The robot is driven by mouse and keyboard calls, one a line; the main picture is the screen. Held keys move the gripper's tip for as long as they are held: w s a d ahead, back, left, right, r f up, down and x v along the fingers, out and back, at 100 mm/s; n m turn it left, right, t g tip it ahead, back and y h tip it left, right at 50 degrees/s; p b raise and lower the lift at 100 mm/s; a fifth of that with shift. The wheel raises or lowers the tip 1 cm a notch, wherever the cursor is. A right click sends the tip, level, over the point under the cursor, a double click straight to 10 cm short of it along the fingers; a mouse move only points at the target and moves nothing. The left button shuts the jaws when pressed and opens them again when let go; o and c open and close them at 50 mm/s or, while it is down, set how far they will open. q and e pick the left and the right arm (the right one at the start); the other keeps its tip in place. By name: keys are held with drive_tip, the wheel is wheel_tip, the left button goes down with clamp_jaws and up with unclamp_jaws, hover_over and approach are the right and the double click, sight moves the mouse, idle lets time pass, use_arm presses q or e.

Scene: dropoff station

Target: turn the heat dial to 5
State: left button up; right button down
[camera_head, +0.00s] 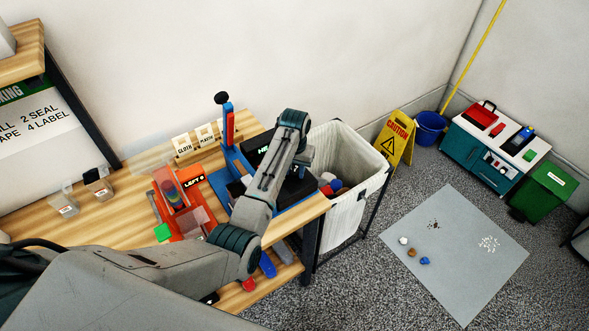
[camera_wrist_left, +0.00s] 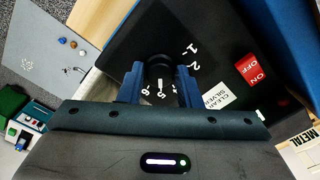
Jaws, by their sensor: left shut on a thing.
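The heat dial (camera_wrist_left: 158,66) is a black knob on a black panel, seen in the left wrist view. White numerals ring it; 1 and 2 show at its right and what look like 4, 5 and 6 below it. Exactly which number it points to I cannot tell. My left gripper (camera_wrist_left: 159,84) has its two blue fingers on either side of the knob and is shut on it. In the head view my left arm reaches over the blue-framed station (camera_head: 230,160) and hides the dial and fingertips. My right gripper is not in view.
A red ON/OFF switch (camera_wrist_left: 251,69) and a CLEAR SILVER label (camera_wrist_left: 216,97) sit beside the dial. An orange station (camera_head: 192,180) stands left on the wooden table (camera_head: 105,218). A white bin (camera_head: 346,145) stands just past the table's right edge.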

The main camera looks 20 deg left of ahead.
sight(295, 172)
use_arm(q)
drive_tip(key=shift+w+r, duration=0.1)
idle(0.3)
drive_tip(key=o, duration=1)
drive_tip(key=shift+c, duration=0.2)
wheel_tip(295, 172, up, 8)
drive_tip(key=b, duration=0.3)
wheel_tip(295, 172, up, 3)
drive_tip(key=shift+f+p, duration=0.1)
drive_tip(key=shift+p, duration=0.7)
drive_tip(key=shift+f, duration=0.1)
